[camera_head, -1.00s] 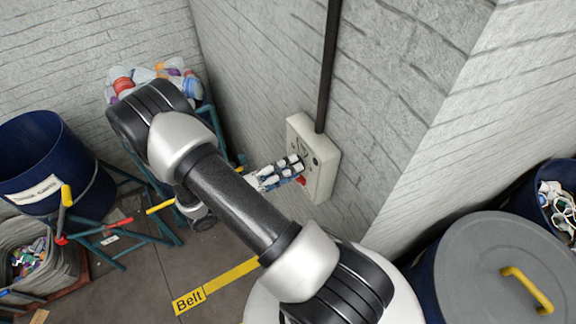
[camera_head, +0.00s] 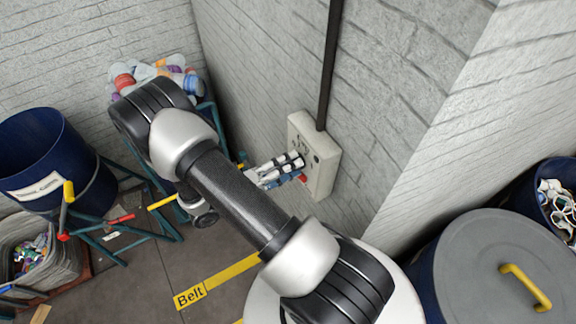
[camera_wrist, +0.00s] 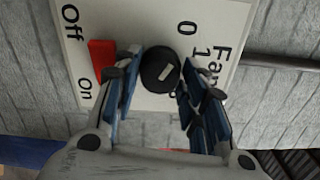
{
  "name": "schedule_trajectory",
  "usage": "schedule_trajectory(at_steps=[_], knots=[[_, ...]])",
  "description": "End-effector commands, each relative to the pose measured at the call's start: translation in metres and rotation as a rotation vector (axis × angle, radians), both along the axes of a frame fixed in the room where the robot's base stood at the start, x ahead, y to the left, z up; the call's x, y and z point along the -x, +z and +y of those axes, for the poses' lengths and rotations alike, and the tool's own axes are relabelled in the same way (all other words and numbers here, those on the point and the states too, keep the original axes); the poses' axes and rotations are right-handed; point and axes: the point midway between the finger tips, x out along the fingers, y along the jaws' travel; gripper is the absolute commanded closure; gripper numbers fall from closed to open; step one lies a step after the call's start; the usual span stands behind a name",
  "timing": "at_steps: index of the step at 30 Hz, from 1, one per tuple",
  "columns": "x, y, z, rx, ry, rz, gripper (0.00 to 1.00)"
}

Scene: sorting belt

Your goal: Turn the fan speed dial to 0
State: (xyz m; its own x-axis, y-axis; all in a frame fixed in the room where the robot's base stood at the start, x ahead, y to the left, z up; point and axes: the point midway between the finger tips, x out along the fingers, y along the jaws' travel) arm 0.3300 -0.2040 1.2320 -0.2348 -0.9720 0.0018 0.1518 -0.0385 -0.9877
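The fan speed dial (camera_wrist: 160,72) is a round black knob with a short white mark, on a pale control panel (camera_wrist: 70,8) in the wrist view. The mark slants toward the upper right, roughly toward the printed 1. The 0 is printed above the dial, and part of the scale is hidden by my right finger. My gripper (camera_wrist: 160,80) is open, with one finger on each side of the dial. I cannot tell whether either finger touches it. In the head view my gripper (camera_head: 299,162) is at the panel (camera_head: 323,152) and hides the dial.
A red switch (camera_wrist: 102,57) between Off and On sits just left of my left finger. A dark conduit (camera_head: 328,70) runs up the brick wall from the panel. A lidded bin (camera_head: 490,265) stands at right, and a blue barrel (camera_head: 40,165) at left.

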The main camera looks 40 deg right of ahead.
Motion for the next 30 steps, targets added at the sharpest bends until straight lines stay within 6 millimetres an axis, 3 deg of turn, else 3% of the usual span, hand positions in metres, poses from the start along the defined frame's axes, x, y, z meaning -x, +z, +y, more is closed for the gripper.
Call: schedule_trajectory(at_steps=[5, 17, 30], knots=[[0.0, 0.0, 0.0, 0.0, 0.0, -0.001, 0.47], [-0.002, 0.0, 0.006, -0.001, 0.003, -0.003, 0.47], [-0.022, -0.001, 0.089, -0.001, 0.004, -0.003, 0.47]])
